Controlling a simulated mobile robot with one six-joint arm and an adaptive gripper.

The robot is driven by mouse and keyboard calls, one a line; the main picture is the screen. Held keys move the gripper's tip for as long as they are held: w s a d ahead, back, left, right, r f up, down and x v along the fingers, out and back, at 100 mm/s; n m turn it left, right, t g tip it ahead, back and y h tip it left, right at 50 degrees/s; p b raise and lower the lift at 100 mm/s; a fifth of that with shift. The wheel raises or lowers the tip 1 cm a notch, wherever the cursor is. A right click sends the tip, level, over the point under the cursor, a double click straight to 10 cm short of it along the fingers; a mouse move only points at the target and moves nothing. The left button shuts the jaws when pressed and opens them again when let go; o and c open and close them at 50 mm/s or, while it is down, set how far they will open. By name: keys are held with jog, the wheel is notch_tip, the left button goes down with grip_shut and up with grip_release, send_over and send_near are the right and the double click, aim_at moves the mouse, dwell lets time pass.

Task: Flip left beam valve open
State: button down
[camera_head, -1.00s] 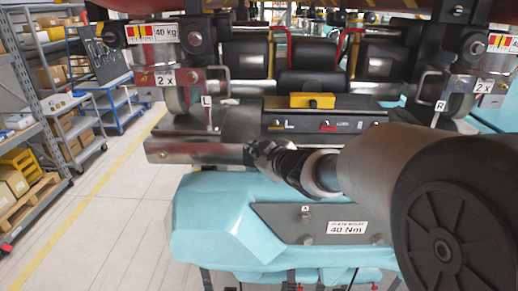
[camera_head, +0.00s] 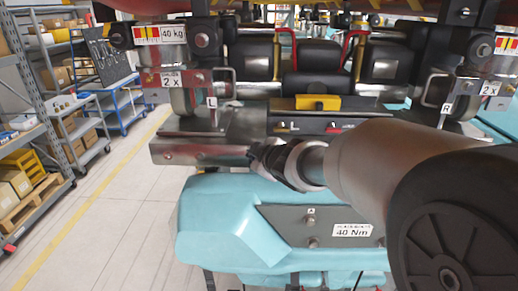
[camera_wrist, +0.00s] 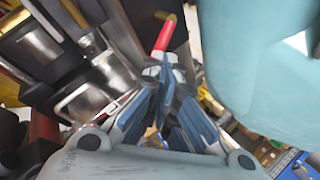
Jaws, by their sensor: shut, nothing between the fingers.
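A dark panel (camera_head: 360,124) on the beam, below a yellow block (camera_head: 318,102), carries small levers. One small lever (camera_head: 283,126) is at its left, and a red lever (camera_head: 333,128) is near its middle. They are too small to read their positions. My gripper (camera_head: 258,152) is in front of and below the panel's left part, with its tips partly hidden by its own body. In the wrist view my gripper (camera_wrist: 165,62) is shut and empty. A red handle (camera_wrist: 165,33) stands just beyond its tips; I cannot tell whether they touch.
A metal beam (camera_head: 195,152) extends left of my gripper, with an L tag (camera_head: 212,102) above. A turquoise body (camera_head: 215,225) lies close below, and is also beside the gripper in the wrist view (camera_wrist: 260,75). Open floor (camera_head: 110,220) and shelves (camera_head: 45,110) are at left.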

jog(key=shift+a+f+n+h+b, duration=0.55)
jog(key=shift+n+h+b, duration=0.3)
jog(key=shift+b, duration=0.3)
jog(key=shift+a+f+n+g+h+b, duration=0.2)
jog(key=shift+f+n+h+b, duration=0.3)
jog(key=shift+b, duration=0.5)
jog(key=shift+a+f+n+g+h+b, duration=0.15)
jog(key=shift+a+n+h+b, duration=0.2)
jog(key=shift+h+b, duration=0.5)
jog(key=shift+d, duration=0.2)
jog(key=shift+d+f+b, duration=0.3)
jog(key=shift+d, duration=0.35)
jog(key=shift+r, duration=0.15)
